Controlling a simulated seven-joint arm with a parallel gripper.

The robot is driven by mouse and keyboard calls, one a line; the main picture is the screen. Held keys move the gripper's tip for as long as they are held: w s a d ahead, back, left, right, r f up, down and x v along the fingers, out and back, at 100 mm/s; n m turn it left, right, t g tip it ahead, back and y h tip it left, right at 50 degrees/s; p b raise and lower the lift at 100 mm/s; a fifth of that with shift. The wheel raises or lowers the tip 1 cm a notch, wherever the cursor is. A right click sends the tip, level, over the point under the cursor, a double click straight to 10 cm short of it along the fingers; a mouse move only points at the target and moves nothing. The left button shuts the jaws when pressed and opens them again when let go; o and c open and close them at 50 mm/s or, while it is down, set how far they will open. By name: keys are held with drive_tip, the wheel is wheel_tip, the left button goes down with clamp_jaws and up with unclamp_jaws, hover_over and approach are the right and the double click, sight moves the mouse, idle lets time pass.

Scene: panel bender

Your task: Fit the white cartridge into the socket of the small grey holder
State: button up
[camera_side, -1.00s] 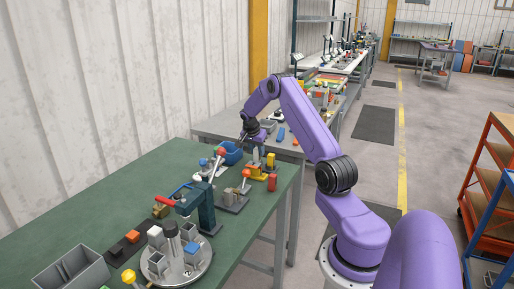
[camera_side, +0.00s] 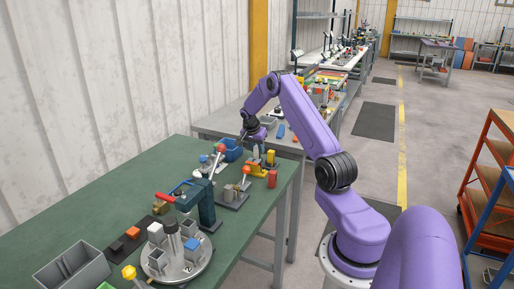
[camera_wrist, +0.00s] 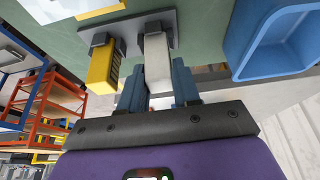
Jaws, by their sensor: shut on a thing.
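My gripper (camera_wrist: 158,88) is shut on the white cartridge (camera_wrist: 157,62), with one blue finger on each side of it. In the wrist view the cartridge's far end meets a dark socket collar on the small grey holder (camera_wrist: 128,35). I cannot tell how deep it sits in the socket. A yellow block (camera_wrist: 103,70) stands in the other dark collar of the same holder, beside the cartridge. In the side view my gripper (camera_side: 254,141) is above the table's far end, and the cartridge is small and partly hidden there.
A blue bin (camera_wrist: 275,40) is close beside the holder; it also shows in the side view (camera_side: 231,151). A red block (camera_side: 272,179) and a toggle clamp (camera_side: 240,184) stand nearer on the green table (camera_side: 110,198). A round fixture plate (camera_side: 175,268) is at the front.

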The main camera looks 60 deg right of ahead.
drive_tip(key=shift+f, duration=0.4)
drive_tip(key=o, duration=1.3)
drive_tip(key=shift+r, duration=4.5)
